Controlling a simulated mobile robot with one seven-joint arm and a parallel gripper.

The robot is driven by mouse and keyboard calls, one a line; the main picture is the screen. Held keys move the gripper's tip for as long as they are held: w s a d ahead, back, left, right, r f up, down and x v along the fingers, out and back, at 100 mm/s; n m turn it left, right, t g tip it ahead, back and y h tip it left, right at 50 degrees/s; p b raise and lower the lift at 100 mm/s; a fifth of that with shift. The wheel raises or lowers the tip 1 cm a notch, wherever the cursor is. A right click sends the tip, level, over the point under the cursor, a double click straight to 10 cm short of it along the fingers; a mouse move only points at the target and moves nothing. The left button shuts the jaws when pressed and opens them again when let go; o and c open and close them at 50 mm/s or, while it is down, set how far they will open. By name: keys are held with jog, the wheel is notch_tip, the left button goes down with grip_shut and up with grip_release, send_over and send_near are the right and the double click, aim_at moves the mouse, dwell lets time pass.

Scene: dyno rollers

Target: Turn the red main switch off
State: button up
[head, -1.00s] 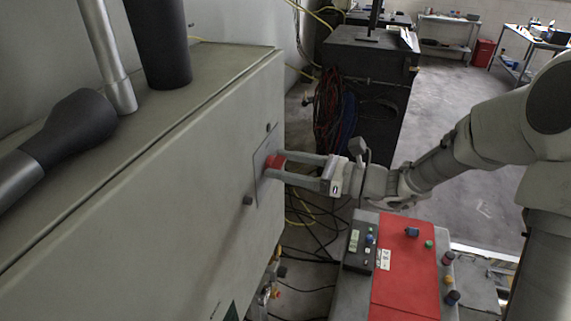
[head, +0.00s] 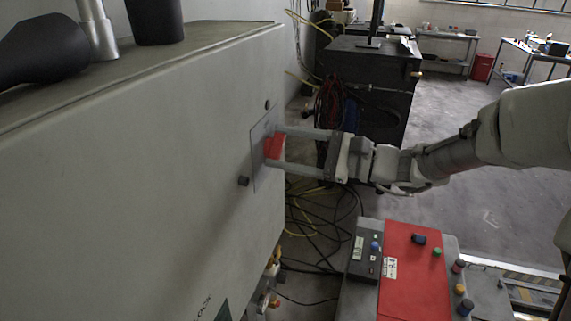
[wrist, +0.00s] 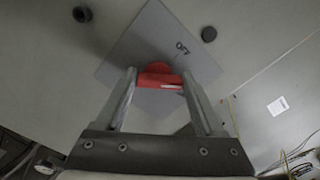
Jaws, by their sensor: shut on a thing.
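The red main switch (head: 275,147) sits on a grey square plate (head: 259,172) on the side of the large grey cabinet. My gripper (head: 273,150) reaches it from the right, with one finger above and one below the switch, shut on it. In the wrist view the red switch (wrist: 160,79) lies between the two fingertips (wrist: 159,76). The plate (wrist: 145,47) looks turned like a diamond there, with a dark "OFF" mark towards its upper right. The inner contact faces of the fingers are partly hidden.
Two dark round knobs (head: 243,181) (head: 267,104) stick out of the cabinet (head: 150,150) near the plate. A red and grey control console (head: 412,275) stands below my arm. Cables (head: 318,215) lie on the floor between, and a dark cabinet (head: 372,80) stands behind.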

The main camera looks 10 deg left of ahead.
jog(key=n+b, duration=0.2)
jog(key=b, duration=0.1)
jog(key=n+b, duration=0.2)
jog(key=b, duration=0.1)
jog(key=f+n+b, duration=0.1)
jog(key=n+b, duration=0.1)
jog(key=b, duration=0.1)
jog(key=shift+s+n+b, duration=0.2)
jog(key=shift+n+b, duration=0.1)
jog(key=shift+b, duration=0.05)
jog(key=n+b, duration=0.2)
jog(key=b, duration=0.1)
jog(key=shift+r, duration=0.1)
jog(key=n+b, duration=0.1)
jog(key=b, duration=0.1)
jog(key=shift+r+n+b, duration=0.15)
jog(key=shift+n+b, duration=0.25)
jog(key=shift+r, duration=0.15)
jog(key=o, duration=1.4)
jog(key=shift+c, duration=0.2)
jog(key=s+d+p, duration=0.1)
jog(key=d, duration=1.6)
jog(key=shift+s+d, duration=0.2)
